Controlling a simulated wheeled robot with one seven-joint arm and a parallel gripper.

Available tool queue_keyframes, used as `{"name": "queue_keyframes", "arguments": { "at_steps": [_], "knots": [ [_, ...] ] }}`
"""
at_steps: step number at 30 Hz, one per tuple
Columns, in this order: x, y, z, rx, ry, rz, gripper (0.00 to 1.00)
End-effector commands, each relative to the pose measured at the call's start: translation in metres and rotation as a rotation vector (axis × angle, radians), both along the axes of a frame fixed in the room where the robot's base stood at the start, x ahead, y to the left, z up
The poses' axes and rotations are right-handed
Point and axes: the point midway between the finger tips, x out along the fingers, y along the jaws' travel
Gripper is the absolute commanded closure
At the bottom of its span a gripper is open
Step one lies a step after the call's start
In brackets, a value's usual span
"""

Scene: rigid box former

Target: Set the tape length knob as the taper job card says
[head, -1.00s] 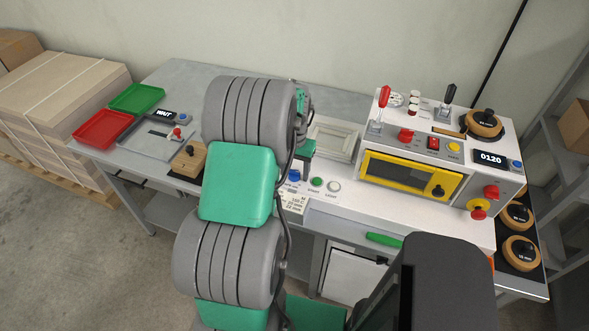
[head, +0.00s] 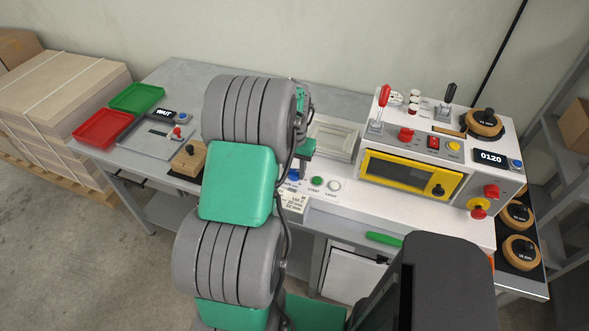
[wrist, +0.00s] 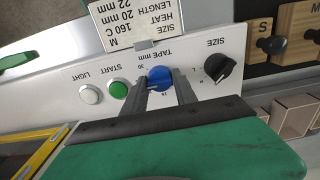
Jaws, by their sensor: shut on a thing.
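In the wrist view my gripper (wrist: 162,74) has its two fingers on either side of the blue TAPE mm knob (wrist: 159,79), shut on it. The knob sits on the white panel; a small 30 shows by its dial, other marks are partly hidden and its exact setting is unclear. The job card (wrist: 150,28) appears upside down and cut off, with SIZE, HEAT, LENGTH and the values M, 160 C, 20 mm and 22 mm; which label goes with which millimetre value is unclear. In the head view the blue knob (head: 293,175) shows beside my arm.
A black SIZE knob (wrist: 219,69) is beside the blue knob; the green START button (wrist: 118,89) and white LIGHT button (wrist: 90,94) are on its other side. The yellow-framed machine (head: 410,172) with levers and a 0120 display stands to the right. Red (head: 101,128) and green trays lie left.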

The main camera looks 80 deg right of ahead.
Motion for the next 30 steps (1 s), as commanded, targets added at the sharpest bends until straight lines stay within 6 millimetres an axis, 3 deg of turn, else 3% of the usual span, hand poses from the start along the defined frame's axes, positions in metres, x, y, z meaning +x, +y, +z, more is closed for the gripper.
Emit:
{"name": "queue_keyframes", "arguments": {
  "at_steps": [11,30],
  "knots": [
    [0.0001,-0.0002,-0.0009,0.000,0.000,0.148,1.00],
    [0.0000,-0.0007,0.0001,-0.002,0.000,0.648,1.00]
  ]
}}
